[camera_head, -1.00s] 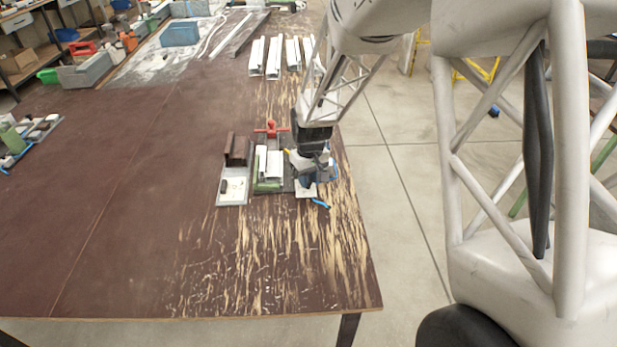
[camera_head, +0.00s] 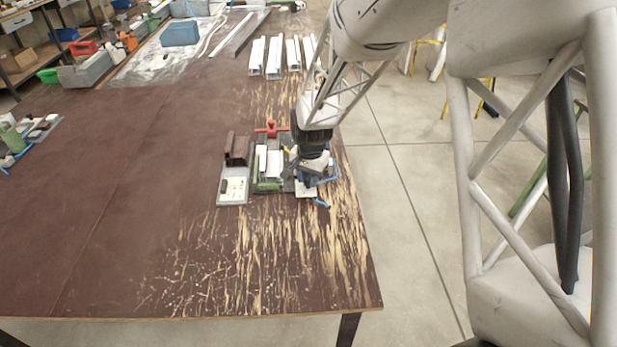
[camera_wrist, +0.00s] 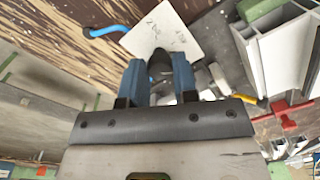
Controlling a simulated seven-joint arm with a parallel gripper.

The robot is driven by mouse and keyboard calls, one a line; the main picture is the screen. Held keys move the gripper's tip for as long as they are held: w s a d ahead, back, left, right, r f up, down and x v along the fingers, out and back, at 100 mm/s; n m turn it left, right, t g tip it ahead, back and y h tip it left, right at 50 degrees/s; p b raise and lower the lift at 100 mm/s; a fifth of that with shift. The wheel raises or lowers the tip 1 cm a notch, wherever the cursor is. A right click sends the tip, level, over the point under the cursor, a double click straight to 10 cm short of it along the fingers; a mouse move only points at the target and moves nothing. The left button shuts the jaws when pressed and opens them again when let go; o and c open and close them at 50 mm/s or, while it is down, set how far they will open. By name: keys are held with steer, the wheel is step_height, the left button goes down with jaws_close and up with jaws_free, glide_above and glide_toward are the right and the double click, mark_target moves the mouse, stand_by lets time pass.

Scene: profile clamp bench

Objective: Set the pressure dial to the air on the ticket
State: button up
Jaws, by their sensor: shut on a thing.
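My gripper (camera_wrist: 160,75) has two blue fingers, which are shut on a dark round knob (camera_wrist: 159,64) in the wrist view. I take the knob to be the pressure dial, but its scale and pointer are hidden by the fingers. A white card (camera_wrist: 170,32) with handwriting lies just beyond the fingertips; I cannot read the writing surely. In the head view my gripper (camera_head: 309,180) is low at the right end of the clamp fixture (camera_head: 268,186) and hides the dial. The white card (camera_head: 305,193) shows just in front of it.
A red handle (camera_head: 271,130) stands behind the fixture, which holds white profiles (camera_head: 270,162). A grey tray (camera_head: 232,200) with a brown block is to the left. A blue hooked piece (camera_head: 321,203) lies near the card.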

steer(key=shift+r+m, duration=0.1)
steer(key=shift+m, duration=2.2)
steer(key=o, duration=0.9)
steer(key=shift+o, duration=0.2)
steer(key=shift+r, duration=0.1)
steer(key=shift+s+r, duration=0.1)
steer(key=shift+r, duration=3.65)
steer(key=shift+d, duration=0.1)
